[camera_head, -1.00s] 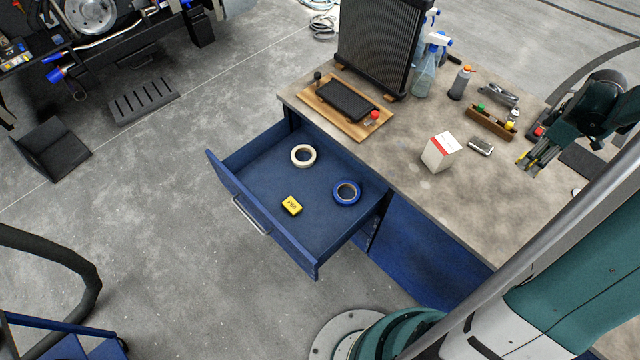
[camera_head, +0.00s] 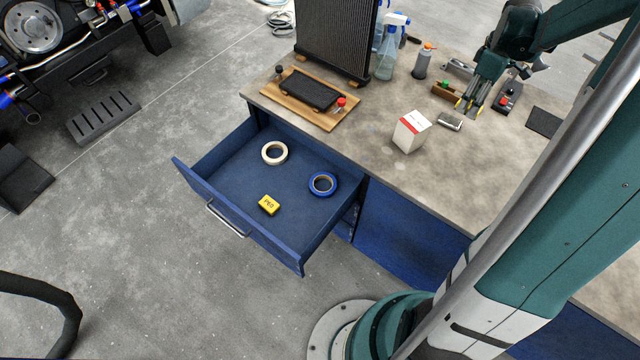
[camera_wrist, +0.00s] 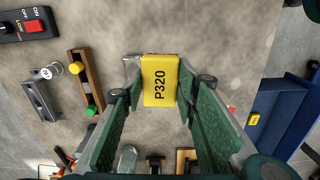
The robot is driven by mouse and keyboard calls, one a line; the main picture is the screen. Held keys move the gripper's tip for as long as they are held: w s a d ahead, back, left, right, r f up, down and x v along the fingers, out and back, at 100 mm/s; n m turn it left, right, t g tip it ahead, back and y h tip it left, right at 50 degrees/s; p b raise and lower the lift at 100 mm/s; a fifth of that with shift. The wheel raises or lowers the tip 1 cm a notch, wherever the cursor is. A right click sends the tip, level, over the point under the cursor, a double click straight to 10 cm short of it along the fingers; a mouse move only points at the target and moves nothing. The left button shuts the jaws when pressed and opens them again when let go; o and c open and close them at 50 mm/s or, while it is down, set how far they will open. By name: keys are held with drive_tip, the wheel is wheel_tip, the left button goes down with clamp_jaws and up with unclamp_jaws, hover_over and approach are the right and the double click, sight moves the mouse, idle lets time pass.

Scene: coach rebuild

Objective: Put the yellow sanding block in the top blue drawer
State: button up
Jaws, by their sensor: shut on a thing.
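A yellow sanding block (camera_wrist: 159,80) marked P320 sits between my fingers in the wrist view. My gripper (camera_wrist: 157,97) is shut on it. In the head view my gripper (camera_head: 468,107) is over the back right of the workbench, beside the small wooden rack; the held block cannot be made out clearly there. The top blue drawer (camera_head: 240,178) is pulled out at the left of the bench, well apart from my gripper. Another yellow block (camera_head: 269,204) lies inside it, with a white tape roll (camera_head: 274,152) and a blue tape roll (camera_head: 323,184).
On the bench (camera_head: 455,180) stand a red-and-white box (camera_head: 411,131), a small silver item (camera_head: 450,121), a wooden board with a black tray (camera_head: 311,90), a radiator (camera_head: 335,40) and bottles. A wooden rack (camera_wrist: 88,82) and a switch box (camera_wrist: 27,25) lie near my gripper.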

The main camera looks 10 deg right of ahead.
drive_tip(key=w+a+b, duration=0.3)
drive_tip(key=w+a, duration=0.1)
drive_tip(key=a, duration=0.8)
drive_tip(key=w+a+b, duration=0.3)
drive_tip(key=w+a, duration=0.2)
drive_tip(key=a, duration=0.8)
drive_tip(key=w+a+b, duration=0.2)
drive_tip(key=w+a, duration=0.2)
drive_tip(key=a, duration=0.8)
drive_tip(key=n+b, duration=0.1)
drive_tip(key=b, duration=0.8)
hover_over(247, 189)
wheel_tip(247, 189, down, 29)
drive_tip(key=shift+r, duration=0.15)
drive_tip(key=shift+s, duration=0.1)
drive_tip(key=shift+f+b, duration=0.6)
drive_tip(key=shift+f, duration=2.5)
